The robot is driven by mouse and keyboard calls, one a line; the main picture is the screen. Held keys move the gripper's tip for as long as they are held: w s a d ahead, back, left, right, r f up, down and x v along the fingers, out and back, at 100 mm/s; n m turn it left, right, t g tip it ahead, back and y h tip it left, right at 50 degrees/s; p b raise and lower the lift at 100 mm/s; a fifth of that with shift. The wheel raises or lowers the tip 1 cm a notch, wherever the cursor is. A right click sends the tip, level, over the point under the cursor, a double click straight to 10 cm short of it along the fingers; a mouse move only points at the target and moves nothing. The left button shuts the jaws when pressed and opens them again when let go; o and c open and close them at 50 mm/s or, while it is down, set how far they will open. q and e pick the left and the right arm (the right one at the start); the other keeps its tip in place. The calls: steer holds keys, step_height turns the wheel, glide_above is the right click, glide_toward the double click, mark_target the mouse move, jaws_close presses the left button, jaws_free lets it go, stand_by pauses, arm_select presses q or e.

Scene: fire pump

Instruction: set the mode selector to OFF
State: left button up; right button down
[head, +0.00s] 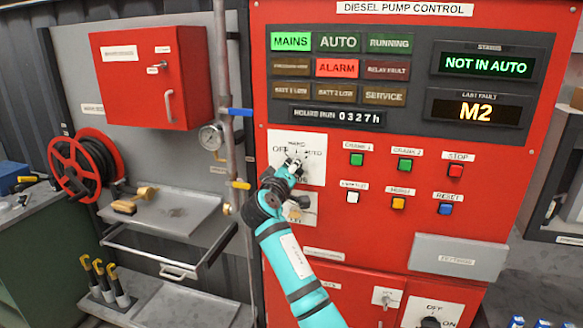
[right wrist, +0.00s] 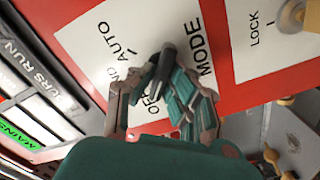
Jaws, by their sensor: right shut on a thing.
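The mode selector is a dark knob on a white plate (head: 312,175) marked OFF, HAND and AUTO, on the red pump control panel. In the head view my right gripper (head: 292,166) is at the knob and covers most of it. In the right wrist view the dark end of the knob (right wrist: 167,58) shows between the fingers of my right gripper (right wrist: 165,85), which is shut on it. The fingers partly cover the OFF and HAND labels. I cannot tell exactly which label the knob points to. My left gripper is not in view.
The status display (head: 486,64) reads NOT IN AUTO; MAINS and ALARM lamps are lit. A lock switch plate (head: 300,212) sits just below the selector. Push buttons are to the right. A vertical pipe with a yellow-handled valve (head: 240,185) stands close on the left.

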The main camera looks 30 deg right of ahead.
stand_by(0.3)
steer(key=c, duration=1.3)
jaws_free()
steer(key=shift+c, duration=0.2)
steer(key=v, duration=1.2)
steer(key=shift+d, duration=0.1)
